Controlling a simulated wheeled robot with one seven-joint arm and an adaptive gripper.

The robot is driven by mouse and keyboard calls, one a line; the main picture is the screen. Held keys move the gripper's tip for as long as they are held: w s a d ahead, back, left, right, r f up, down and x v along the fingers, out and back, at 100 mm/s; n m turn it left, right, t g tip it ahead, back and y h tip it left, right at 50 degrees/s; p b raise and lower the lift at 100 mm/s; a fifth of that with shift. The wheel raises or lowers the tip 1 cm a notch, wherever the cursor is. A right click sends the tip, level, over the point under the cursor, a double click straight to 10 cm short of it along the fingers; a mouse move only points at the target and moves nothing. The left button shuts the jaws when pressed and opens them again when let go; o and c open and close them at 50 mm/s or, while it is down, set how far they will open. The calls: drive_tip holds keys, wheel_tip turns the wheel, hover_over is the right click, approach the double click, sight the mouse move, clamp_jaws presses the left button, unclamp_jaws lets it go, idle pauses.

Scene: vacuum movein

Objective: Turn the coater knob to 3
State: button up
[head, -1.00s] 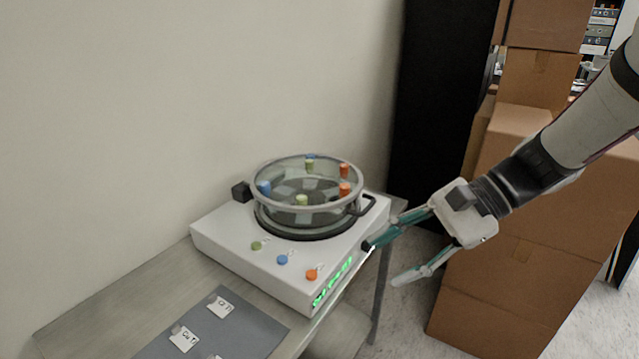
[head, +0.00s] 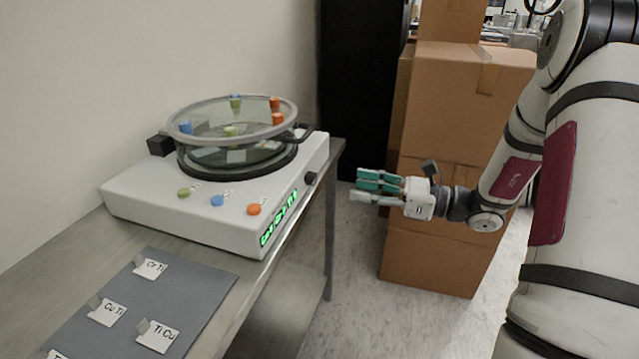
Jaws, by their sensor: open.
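The coater (head: 150,203) is a white box on a metal table, with a round glass chamber (head: 238,150) on top. Green, blue and orange knobs sit on its top face. Its front face has a green lit display (head: 279,218) and a black knob (head: 311,179) near the right end. I cannot read the knob's setting. My gripper (head: 366,186) is open and empty, to the right of the black knob and apart from it, with its fingers pointing left toward the coater.
A grey mat (head: 190,289) with several labelled samples lies on the table (head: 50,262) in front of the coater. Stacked cardboard boxes (head: 440,245) stand behind my gripper. A black cabinet (head: 360,80) stands at the back. The floor between table and boxes is clear.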

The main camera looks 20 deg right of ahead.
sight(315, 179)
drive_tip(key=b+x, duration=0.1)
drive_tip(key=x, duration=0.9)
drive_tip(key=shift+w+a+b, duration=0.1)
drive_tip(key=shift+a+b, duration=0.05)
drive_tip(key=shift+b, duration=0.2)
clamp_jaws()
